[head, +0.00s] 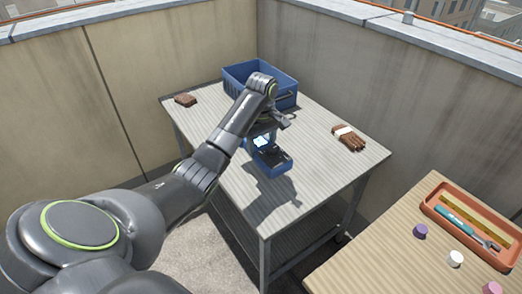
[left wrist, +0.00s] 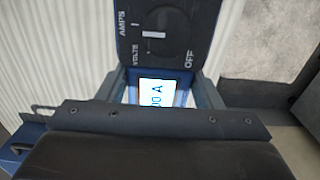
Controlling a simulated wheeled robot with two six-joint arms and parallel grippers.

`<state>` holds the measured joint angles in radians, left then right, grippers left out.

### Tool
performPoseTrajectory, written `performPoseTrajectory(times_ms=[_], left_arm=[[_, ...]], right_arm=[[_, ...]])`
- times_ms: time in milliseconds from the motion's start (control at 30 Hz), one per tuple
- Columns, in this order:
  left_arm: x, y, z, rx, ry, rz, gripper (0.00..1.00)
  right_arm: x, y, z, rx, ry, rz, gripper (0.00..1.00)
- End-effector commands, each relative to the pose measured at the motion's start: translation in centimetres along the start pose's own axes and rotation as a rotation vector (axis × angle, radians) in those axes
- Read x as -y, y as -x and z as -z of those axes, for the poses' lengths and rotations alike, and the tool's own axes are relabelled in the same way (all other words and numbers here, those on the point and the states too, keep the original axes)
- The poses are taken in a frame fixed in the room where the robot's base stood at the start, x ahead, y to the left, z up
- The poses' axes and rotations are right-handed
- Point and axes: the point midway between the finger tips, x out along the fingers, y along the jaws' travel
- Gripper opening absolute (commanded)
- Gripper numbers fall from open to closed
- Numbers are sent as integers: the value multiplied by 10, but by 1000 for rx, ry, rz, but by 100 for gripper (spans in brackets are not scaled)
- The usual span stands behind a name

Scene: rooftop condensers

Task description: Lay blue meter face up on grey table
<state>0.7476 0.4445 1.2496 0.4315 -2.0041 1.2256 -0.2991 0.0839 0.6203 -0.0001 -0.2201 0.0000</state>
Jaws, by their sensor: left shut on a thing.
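The blue meter (head: 272,162) is at the middle of the grey table (head: 318,165), below my left gripper (head: 266,137). Its lit screen shows in the head view, facing up. In the left wrist view the meter's dark dial panel (left wrist: 170,32) reads AMPS, VOLTS and OFF, with a lit screen (left wrist: 157,93) below it. My left gripper is shut on the meter; its fingers are partly hidden by the wrist. A shadow lies on the table beside the meter; I cannot tell whether the meter touches the top. My right gripper is not in view.
A blue crate (head: 235,84) stands at the table's back corner. A brown glove (head: 350,139) lies at the right and a brown item (head: 185,99) at the back left. A wooden table (head: 385,254) at lower right holds an orange tray (head: 436,208) and several caps. The table's front is clear.

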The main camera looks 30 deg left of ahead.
Motion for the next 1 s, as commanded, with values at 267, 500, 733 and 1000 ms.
performPoseTrajectory(times_ms=[267,500,733,1000], left_arm=[[0,-39,0,0,1,1,23],[0,-76,0,0,0,2,23],[0,-88,0,-1,0,-1,23],[0,-89,0,-1,0,-1,23]], right_arm=[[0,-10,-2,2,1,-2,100],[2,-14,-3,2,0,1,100],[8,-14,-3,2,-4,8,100],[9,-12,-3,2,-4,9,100]])
